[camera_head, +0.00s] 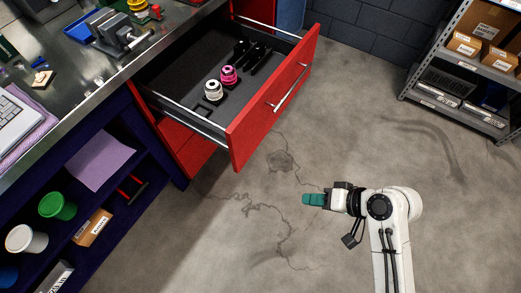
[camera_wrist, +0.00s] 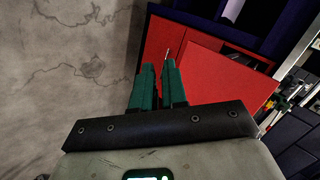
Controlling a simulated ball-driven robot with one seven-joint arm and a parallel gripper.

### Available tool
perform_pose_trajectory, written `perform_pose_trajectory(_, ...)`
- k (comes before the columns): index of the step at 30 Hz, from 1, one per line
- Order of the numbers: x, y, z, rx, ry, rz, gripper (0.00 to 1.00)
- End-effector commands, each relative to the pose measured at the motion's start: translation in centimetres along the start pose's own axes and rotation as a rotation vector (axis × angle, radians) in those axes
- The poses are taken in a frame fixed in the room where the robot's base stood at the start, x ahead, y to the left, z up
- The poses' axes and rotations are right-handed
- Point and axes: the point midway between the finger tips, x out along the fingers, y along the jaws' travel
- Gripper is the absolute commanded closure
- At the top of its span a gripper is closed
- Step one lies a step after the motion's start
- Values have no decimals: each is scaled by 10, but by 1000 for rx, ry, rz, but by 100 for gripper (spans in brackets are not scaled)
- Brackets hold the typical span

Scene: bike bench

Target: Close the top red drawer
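The top red drawer (camera_head: 275,98) is pulled far out of the bench, with a red front and a silver bar handle (camera_head: 290,88). Inside it lie a white-and-black round part (camera_head: 213,91), a magenta one (camera_head: 228,75) and dark tools (camera_head: 256,55). My gripper (camera_head: 312,199) is in front of and below the drawer in the head view, over bare floor and apart from it. In the wrist view its two teal fingers (camera_wrist: 159,88) stand close together with a narrow gap and nothing between them. The red drawer front (camera_wrist: 215,75) shows beyond the fingers there.
A metal-topped bench (camera_head: 90,75) with a vise (camera_head: 122,35) stands at the left, with shelves below holding tubs and a box. A grey shelving rack (camera_head: 455,65) with cartons stands at the right. The concrete floor (camera_head: 270,235) between is clear.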

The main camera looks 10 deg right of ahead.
Motion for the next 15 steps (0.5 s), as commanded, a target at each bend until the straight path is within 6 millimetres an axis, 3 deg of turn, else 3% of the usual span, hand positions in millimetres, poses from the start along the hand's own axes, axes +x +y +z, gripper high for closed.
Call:
perform_pose_trajectory(1,23,10,-7,39,35,-80,92)
perform_pose_trajectory(3,38,7,-22,100,85,-203,99)
perform_pose_trajectory(6,51,2,-44,187,151,-374,100)
perform_pose_trajectory(15,50,-7,-90,364,265,-703,100)
